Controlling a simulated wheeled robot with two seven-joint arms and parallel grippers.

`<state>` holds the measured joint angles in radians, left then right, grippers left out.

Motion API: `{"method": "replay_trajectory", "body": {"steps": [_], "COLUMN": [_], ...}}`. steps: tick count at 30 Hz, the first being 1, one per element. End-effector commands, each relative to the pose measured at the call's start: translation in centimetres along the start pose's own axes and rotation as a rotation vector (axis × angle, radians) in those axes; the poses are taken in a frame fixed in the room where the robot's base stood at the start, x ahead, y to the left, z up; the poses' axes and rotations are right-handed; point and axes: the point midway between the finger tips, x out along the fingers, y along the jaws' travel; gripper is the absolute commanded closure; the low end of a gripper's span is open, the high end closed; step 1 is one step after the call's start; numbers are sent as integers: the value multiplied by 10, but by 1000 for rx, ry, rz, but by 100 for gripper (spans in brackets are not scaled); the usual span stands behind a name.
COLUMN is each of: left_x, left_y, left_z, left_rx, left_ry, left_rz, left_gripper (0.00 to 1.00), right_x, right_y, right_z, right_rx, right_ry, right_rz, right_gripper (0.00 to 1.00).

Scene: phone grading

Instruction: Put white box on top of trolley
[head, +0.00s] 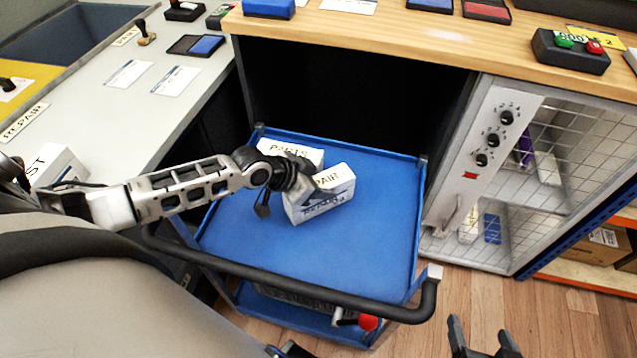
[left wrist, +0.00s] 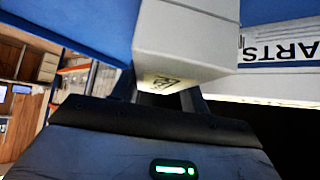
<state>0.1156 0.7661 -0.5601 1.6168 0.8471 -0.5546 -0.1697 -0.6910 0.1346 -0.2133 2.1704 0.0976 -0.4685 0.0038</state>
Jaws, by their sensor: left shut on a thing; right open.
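A white box with "REPAIR" lettering (head: 322,201) is at the middle of the trolley's blue top (head: 375,237). My left gripper (head: 290,200) is shut on this box at its left side. In the left wrist view the held white box (left wrist: 185,45) fills the top middle, between the fingers. I cannot tell whether the box rests on the tray or is just above it. A second white box marked "PARTS" (head: 290,150) sits on the trolley behind it; it also shows in the left wrist view (left wrist: 285,52). My right gripper (head: 484,345) is open and empty, low at the bottom right.
A third white box (head: 58,165) stands on the grey table at the left. The trolley's black handle (head: 290,292) runs along its near side. A wooden bench (head: 400,48) is behind, and a mesh-front cabinet (head: 530,190) stands at the right. The tray's right side is clear.

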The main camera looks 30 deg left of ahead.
Motion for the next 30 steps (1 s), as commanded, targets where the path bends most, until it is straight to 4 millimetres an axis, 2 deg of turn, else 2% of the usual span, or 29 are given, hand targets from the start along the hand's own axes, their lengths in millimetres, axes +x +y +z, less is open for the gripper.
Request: {"method": "replay_trajectory", "body": {"steps": [6, 7, 16, 19, 23, 30], "left_x": [2, 2, 0, -6, -27, -80], "left_y": [0, 0, 0, 0, -1, 0], "left_z": [1, 2, 0, -1, -1, 0], "left_rx": [0, 0, 0, 1, 3, 3], "left_ry": [3, 0, 0, -1, -2, -6], "left_rz": [-1, 0, 0, 0, -2, -1], "left_gripper": [86, 46, 46, 46, 46, 46], "right_x": [1, 0, 0, -2, -4, -7], "right_y": [0, 0, 0, 0, 0, 0], "right_z": [2, 1, -1, -3, -7, -7], "right_rx": [2, 3, 2, 0, -5, -16], "right_ry": [1, 2, 4, 4, 3, -13], "right_rz": [0, -1, 0, 1, 4, 11], "right_gripper": [29, 29, 29, 29, 29, 29]}}
